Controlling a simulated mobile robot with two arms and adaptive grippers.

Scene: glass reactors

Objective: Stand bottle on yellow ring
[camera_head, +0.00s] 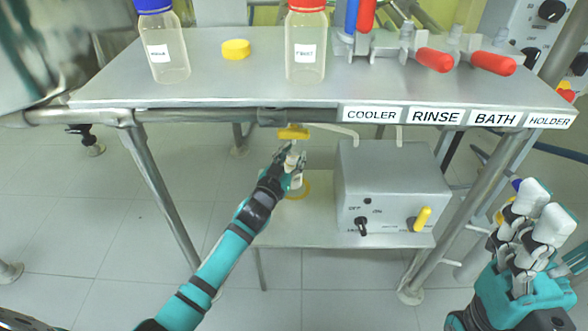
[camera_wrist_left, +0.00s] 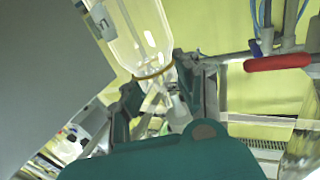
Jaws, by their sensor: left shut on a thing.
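My left gripper (camera_head: 292,160) reaches under the tabletop and is shut on a small pale bottle (camera_head: 297,182). The fingers hide much of the bottle, which looks about upright. The yellow ring (camera_head: 305,191) lies on the low shelf, showing behind and around the bottle's lower end. Whether the bottle touches the shelf cannot be told. In the left wrist view, clear glass (camera_wrist_left: 140,35) with a yellow-brown edge shows beyond the fingers (camera_wrist_left: 160,95). My right gripper (camera_head: 535,215) is at the right, away from the bottle; its finger gap is unclear.
On the tabletop (camera_head: 200,90) are a blue-capped bottle (camera_head: 165,50), a yellow cap (camera_head: 235,49) and a red-capped bottle (camera_head: 305,45).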

